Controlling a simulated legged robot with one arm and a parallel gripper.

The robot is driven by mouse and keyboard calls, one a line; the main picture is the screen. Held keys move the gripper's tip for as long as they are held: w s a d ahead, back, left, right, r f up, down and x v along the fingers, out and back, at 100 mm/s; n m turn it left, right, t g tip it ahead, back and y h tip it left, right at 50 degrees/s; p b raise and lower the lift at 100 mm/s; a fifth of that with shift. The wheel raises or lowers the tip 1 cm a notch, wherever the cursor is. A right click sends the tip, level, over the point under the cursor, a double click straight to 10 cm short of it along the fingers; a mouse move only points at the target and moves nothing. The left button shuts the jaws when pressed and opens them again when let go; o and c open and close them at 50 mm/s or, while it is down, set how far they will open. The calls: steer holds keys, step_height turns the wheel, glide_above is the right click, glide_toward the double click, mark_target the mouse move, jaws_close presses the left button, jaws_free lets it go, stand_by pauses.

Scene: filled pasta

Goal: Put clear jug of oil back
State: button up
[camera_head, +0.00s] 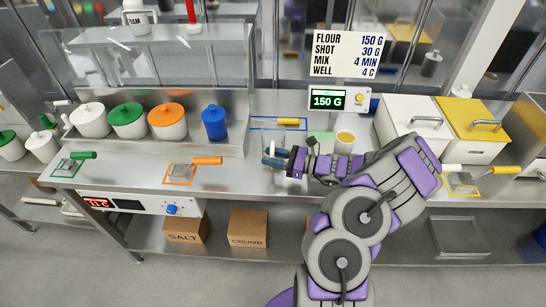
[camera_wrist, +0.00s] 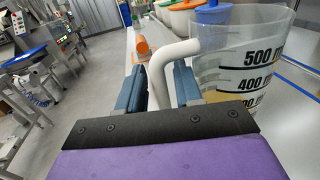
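The clear jug of oil (camera_wrist: 240,62) stands upright at the right of the wrist view, with black millilitre marks and a little yellowish content. Its white handle (camera_wrist: 157,78) lies between the two blue fingers of my gripper (camera_wrist: 158,92). The fingers flank the handle closely, but I cannot tell whether they press on it. In the head view the jug (camera_head: 273,138) is faint, at the middle of the steel counter, with my gripper (camera_head: 276,156) at its near side. Whether the jug's base touches the counter is unclear.
A blue canister (camera_head: 214,124) and lidded tubs stand left. A yellow-rimmed cup (camera_head: 344,143) and white bin (camera_head: 411,127) stand right.

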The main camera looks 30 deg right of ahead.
steer(key=shift+o, duration=0.7)
steer(key=shift+a, duration=0.25)
steer(key=p+v, duration=0.3)
steer(key=v, duration=0.9)
steer(key=a+r+n+g+y, duration=0.1)
steer(key=a+r+n+g, duration=0.45)
steer(key=a, duration=0.45)
steer(key=a+r+n+g+y, duration=0.2)
steer(key=a+r+n+g, duration=0.35)
steer(key=a, duration=0.45)
steer(key=s+a+r+n+g+h, duration=0.4)
steer(key=s+a+n, duration=0.3)
steer(key=a, duration=0.3)
steer(key=s+d+n+h, duration=0.3)
steer(key=s+n+h, duration=0.6)
steer(key=s, duration=1)
steer(key=h, duration=0.2)
steer(key=shift+r+h, duration=0.3)
